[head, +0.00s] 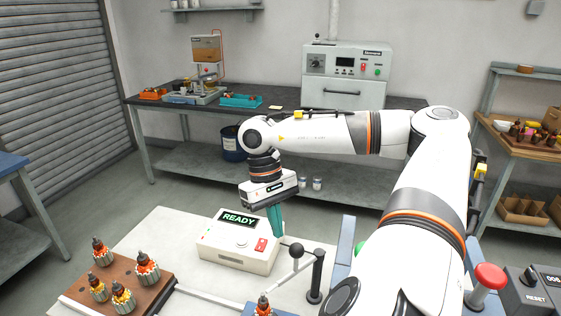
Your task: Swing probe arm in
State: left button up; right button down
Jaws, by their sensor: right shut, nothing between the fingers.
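A black upright post (317,277) stands on the white worktop near the front middle. A white tester box (228,256) with a lit READY display (238,219) stands left of the fingers. An armature (263,307) sits at the bottom edge, partly cut off. My left gripper is out of view.
A brown tray (128,272) with several armatures lies at left on the white worktop (165,222). A red mushroom button (489,276) and a RESET box (530,290) are at lower right. A back bench (150,105) holds an oven (345,75) and bins.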

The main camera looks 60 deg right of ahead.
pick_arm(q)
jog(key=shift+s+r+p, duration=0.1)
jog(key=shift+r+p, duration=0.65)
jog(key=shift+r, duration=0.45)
pick_arm(e)
jog(key=shift+v, duration=1.5)
